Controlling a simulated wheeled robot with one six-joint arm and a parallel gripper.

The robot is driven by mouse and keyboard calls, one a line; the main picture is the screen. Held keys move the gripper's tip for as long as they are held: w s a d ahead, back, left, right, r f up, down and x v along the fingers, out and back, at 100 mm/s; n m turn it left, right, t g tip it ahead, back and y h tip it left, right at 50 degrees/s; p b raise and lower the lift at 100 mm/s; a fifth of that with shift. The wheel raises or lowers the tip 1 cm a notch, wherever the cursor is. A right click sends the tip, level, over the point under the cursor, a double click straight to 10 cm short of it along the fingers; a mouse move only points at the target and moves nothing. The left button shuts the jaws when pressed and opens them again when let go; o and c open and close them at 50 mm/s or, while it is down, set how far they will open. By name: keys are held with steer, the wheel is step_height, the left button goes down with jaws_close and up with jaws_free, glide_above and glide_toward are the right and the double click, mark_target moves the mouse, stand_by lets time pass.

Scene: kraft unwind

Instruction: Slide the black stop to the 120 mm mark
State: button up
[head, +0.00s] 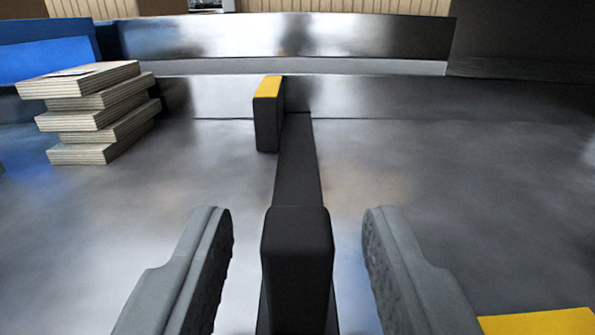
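The black stop (297,255) is an upright dark block low in the middle of the head view. A flat black bar (298,165) runs from it away from me across the metal surface. A second dark block with a yellow top (268,115) stands at the far end of the bar, on its left side. My gripper (297,225) is open, with one grey finger on each side of the black stop. A gap shows between the stop and each finger. No scale marks or numbers can be read, so the 120 mm mark is not visible.
A stack of several pale boards or pads (95,112) stands at the back left, near a blue object (45,55). A raised metal ledge (380,95) crosses the back. A yellow patch (540,322) lies at the bottom right. The metal surface (450,190) on the right is clear.

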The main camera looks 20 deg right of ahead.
steer(key=shift+x, duration=0.8)
jaws_close()
